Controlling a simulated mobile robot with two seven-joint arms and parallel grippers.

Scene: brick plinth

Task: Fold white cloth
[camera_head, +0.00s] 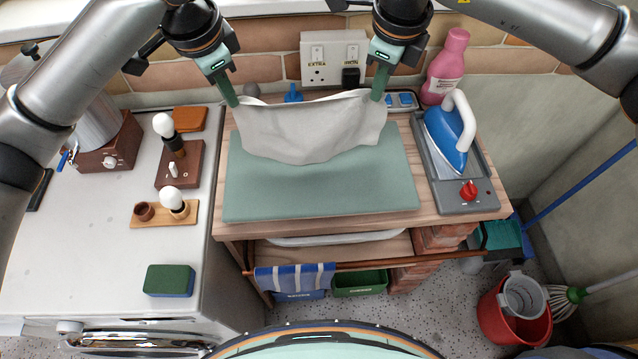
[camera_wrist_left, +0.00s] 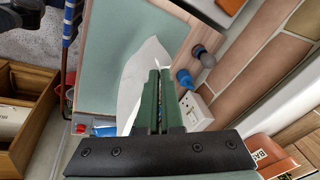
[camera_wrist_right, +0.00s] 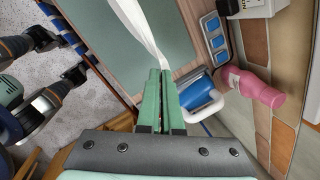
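The white cloth (camera_head: 312,130) hangs stretched between my two grippers, above the back part of the green mat (camera_head: 320,190). Its lower edge sags in front and hides part of the mat. My left gripper (camera_head: 234,103) is shut on the cloth's upper left corner; in the left wrist view the cloth (camera_wrist_left: 146,75) runs out from the shut fingers (camera_wrist_left: 160,75). My right gripper (camera_head: 377,97) is shut on the upper right corner; in the right wrist view the cloth (camera_wrist_right: 138,28) leads to the shut fingers (camera_wrist_right: 160,77).
A blue iron (camera_head: 447,140) stands on a grey tray right of the mat. A pink bottle (camera_head: 446,68) and a wall socket (camera_head: 333,58) are behind. Brushes on wooden stands (camera_head: 172,205) and a sponge (camera_head: 170,281) are on the white counter at left. The mat's front is clear.

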